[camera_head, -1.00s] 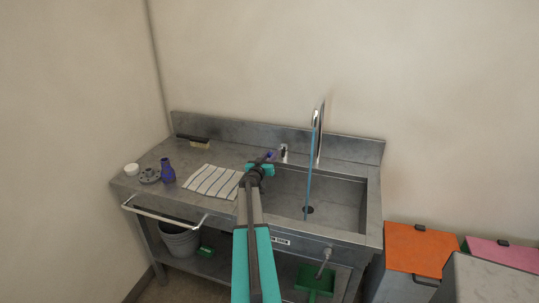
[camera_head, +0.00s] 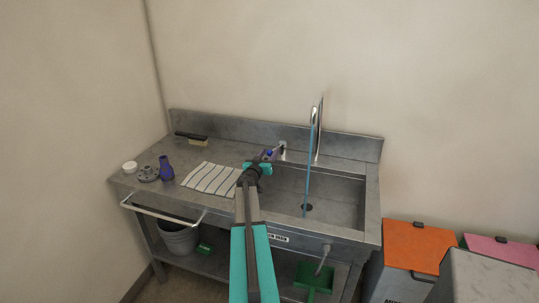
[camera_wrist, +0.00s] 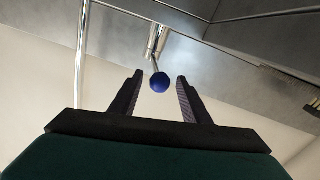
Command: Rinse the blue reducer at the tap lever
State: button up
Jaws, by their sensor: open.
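The blue reducer (camera_head: 166,167) stands upright on the left part of the steel counter, well to the left of my gripper (camera_head: 257,167). The tap lever (camera_head: 282,151) sits at the back edge of the sink and ends in a blue knob (camera_head: 268,153). In the wrist view my gripper (camera_wrist: 160,77) is open, with the blue knob (camera_wrist: 160,84) showing between its fingers. I cannot tell whether the fingers touch it. The curved tap spout (camera_head: 318,125) has a thin blue water stream (camera_head: 309,165) falling into the sink basin (camera_head: 340,188).
A striped cloth (camera_head: 211,178) lies between the reducer and the sink. A grey flanged part (camera_head: 148,174), a white cup (camera_head: 129,167) and a brush (camera_head: 197,141) are also on the counter. Bins with orange (camera_head: 418,246) and pink (camera_head: 500,250) lids stand at the right.

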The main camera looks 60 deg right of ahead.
jog(key=shift+s+a+b, duration=0.2)
jog(key=shift+a+b, duration=0.15)
jog(key=shift+a, duration=1.3)
jog(key=shift+s+a+b, duration=0.15)
jog(key=shift+a+b, duration=0.15)
jog(key=shift+a, duration=1.3)
